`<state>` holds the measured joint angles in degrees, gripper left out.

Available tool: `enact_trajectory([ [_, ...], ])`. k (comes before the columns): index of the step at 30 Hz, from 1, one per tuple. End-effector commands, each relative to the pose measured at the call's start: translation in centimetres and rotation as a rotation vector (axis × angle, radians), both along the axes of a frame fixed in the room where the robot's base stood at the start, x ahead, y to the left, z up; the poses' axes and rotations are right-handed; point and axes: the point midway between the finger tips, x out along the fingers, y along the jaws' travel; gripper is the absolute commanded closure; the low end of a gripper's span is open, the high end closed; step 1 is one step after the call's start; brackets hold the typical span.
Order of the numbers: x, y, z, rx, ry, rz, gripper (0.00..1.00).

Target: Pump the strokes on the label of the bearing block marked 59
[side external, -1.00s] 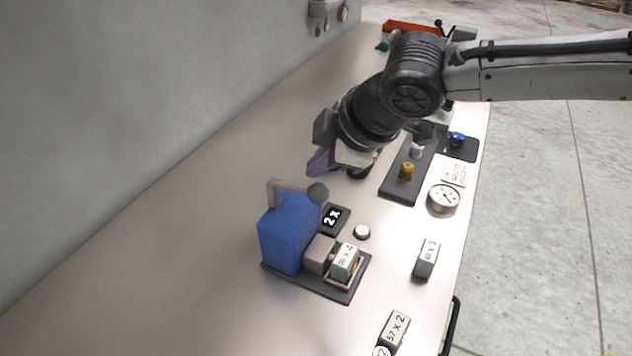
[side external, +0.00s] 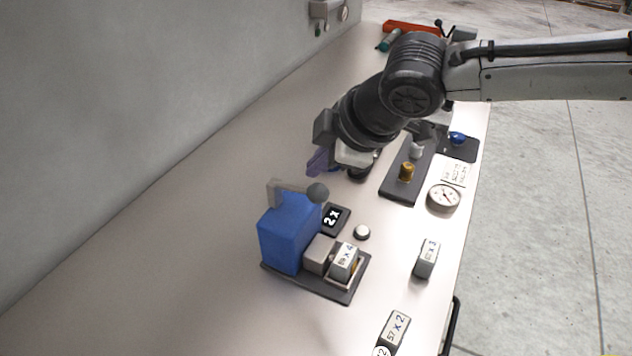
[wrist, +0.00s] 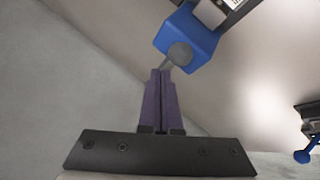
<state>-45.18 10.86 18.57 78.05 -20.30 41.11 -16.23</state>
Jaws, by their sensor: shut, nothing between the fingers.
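The blue pump (side external: 288,236) stands on a dark base plate, with a grey lever (side external: 287,185) ending in a dark round knob (side external: 318,193). A bearing block (side external: 344,262) sits at the plate's right end; its label ends in "x 4" and its first number is blurred, perhaps 59. My gripper (side external: 316,167) is above and behind the pump, shut and empty, its purple fingers apart from the knob in the side view. In the wrist view, the shut fingertips (wrist: 160,73) point toward the knob (wrist: 180,53) and overlap the lever; contact cannot be told.
Two more labelled blocks, one ending "x 3" (side external: 427,258) and "57 x 2" (side external: 394,330), lie to the right. A dial gauge (side external: 444,197) and a knobbed dark panel (side external: 397,189) stand farther back.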

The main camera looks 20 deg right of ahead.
Motion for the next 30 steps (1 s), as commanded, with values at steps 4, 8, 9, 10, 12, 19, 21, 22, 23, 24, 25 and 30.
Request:
enact_trajectory([
  [4,0.0,0.0,0.0,0.0,0.0,0.0,1.0],
  [8,0.0,0.0,-0.02,0.0,0.0,0.0,1.0],
  [9,-0.01,-0.01,-0.05,0.0,0.0,0.0,1.0],
  [10,-0.02,-0.02,-0.09,0.0,0.0,0.0,1.0],
  [12,-0.05,-0.05,-0.28,-0.001,0.001,0.0,1.0],
  [19,-0.12,-0.14,-0.86,0.0,0.0,0.0,1.0],
  [21,-0.11,-0.13,-0.85,0.0,0.0,0.0,1.0],
  [22,-0.11,-0.13,-0.85,0.0,0.0,0.0,1.0],
  [23,-0.11,-0.13,-0.84,0.0,0.0,0.0,1.0],
  [24,-0.11,-0.13,-0.85,0.0,0.0,0.0,1.0],
  [25,-0.12,-0.12,-0.84,0.0,0.0,0.0,1.0],
  [30,-0.12,-0.14,-0.89,0.0,0.0,0.0,1.0],
])
